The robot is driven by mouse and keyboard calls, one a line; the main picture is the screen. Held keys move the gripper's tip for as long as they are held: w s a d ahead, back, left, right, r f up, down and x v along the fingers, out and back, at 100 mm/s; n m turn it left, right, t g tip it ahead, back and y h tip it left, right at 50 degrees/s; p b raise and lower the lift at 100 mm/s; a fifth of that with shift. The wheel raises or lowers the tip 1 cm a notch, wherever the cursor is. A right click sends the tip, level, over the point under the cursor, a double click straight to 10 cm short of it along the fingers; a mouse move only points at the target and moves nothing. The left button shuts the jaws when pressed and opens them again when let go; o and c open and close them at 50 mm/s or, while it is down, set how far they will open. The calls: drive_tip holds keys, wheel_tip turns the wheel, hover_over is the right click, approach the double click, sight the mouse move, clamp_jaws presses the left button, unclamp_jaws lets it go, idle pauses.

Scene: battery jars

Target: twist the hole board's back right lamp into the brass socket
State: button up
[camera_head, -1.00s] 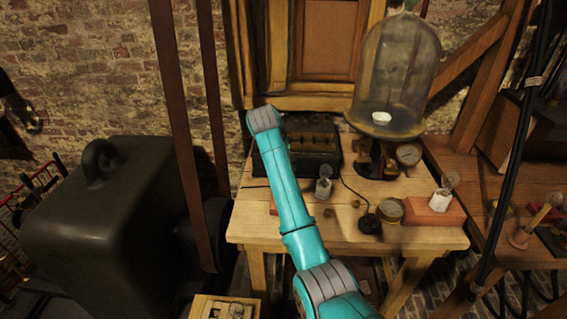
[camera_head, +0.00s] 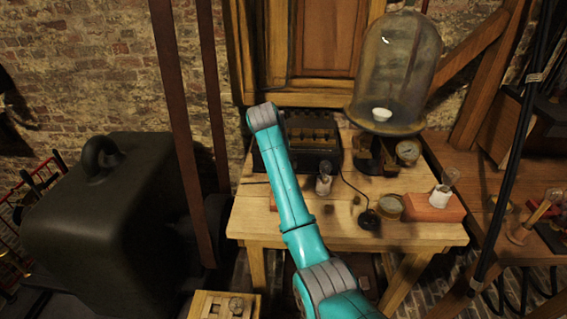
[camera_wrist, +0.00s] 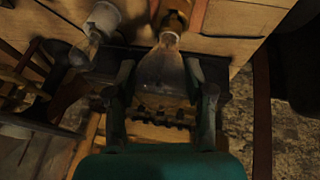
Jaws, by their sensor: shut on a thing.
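In the wrist view my gripper (camera_wrist: 166,92) has a finger on each side of a clear glass lamp (camera_wrist: 162,70) and is shut on it. The lamp's narrow cap end meets the brass socket (camera_wrist: 176,20). I cannot tell how deep it sits. The socket stands by a reddish block (camera_wrist: 198,14). In the head view my arm hides the gripper, the held lamp and most of that spot. The pale wooden hole board (camera_head: 205,298) shows at the bottom edge, with a lamp (camera_head: 236,306) in it.
A white-based lamp (camera_head: 323,184) stands close by; it also shows in the wrist view (camera_wrist: 98,30). A dark battery box (camera_head: 315,150) is behind. A glass bell jar (camera_head: 398,65), a gauge (camera_head: 407,151) and another lamp on a red block (camera_head: 425,208) stand to the right.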

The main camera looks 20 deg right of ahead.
drive_tip(key=shift+f, duration=1)
idle(1.0)
drive_tip(key=shift+m+g+h, duration=0.3)
drive_tip(key=shift+m, duration=0.6)
drive_tip(key=m+g, duration=0.1)
drive_tip(key=m, duration=0.3)
drive_tip(key=shift+m+g+h, duration=0.3)
drive_tip(key=shift+g+h, duration=0.1)
drive_tip(key=m+g, duration=0.1)
drive_tip(key=m, duration=0.2)
drive_tip(key=m+g, duration=0.1)
drive_tip(key=m, duration=0.2)
drive_tip(key=shift+w+a+g, duration=0.1)
drive_tip(key=shift+g, duration=0.3)
drive_tip(key=o, duration=1.2)
